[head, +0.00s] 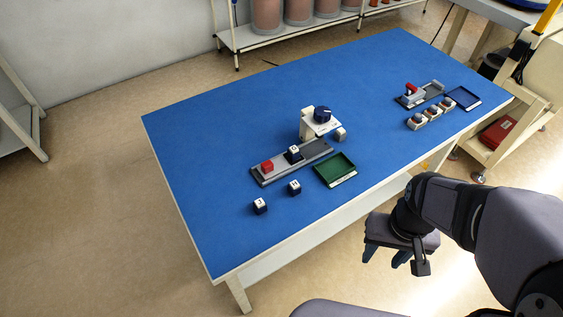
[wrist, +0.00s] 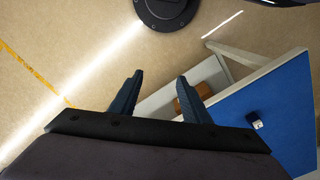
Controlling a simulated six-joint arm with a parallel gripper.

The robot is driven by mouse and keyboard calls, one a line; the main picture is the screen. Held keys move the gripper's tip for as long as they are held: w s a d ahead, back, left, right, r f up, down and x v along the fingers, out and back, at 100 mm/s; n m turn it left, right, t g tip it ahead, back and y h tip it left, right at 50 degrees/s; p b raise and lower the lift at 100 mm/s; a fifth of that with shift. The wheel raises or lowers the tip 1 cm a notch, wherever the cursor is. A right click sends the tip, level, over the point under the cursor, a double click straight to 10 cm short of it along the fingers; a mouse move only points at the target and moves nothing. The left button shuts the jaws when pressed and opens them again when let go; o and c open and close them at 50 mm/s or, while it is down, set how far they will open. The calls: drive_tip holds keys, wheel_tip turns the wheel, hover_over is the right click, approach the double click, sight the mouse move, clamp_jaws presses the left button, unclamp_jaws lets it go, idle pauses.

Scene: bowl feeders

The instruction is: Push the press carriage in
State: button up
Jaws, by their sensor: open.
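The press (head: 307,126) is a white frame with a dark blue knob on top, standing at the back end of a grey rail (head: 318,150) on the blue table. On the rail, in front of the press, is a dark blue block with a pale top (head: 293,154), apparently on the carriage. A red block (head: 266,166), perhaps the carriage's handle, sits near the rail's front end. My gripper (head: 386,257) is open and empty, beyond the table's near edge and well away from the press. Its two fingers also show in the wrist view (wrist: 160,78). The press is not visible there.
Two dark blue cubes (head: 260,206) (head: 294,188) lie in front of the rail. A green tray (head: 349,176) lies right of it. Farther right are a grey fixture with a red part (head: 412,89), several small blocks (head: 433,113) and a blue tray (head: 463,98). The table's left side is clear.

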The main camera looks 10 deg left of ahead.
sight(269, 165)
drive_tip(key=shift+o, duration=0.5)
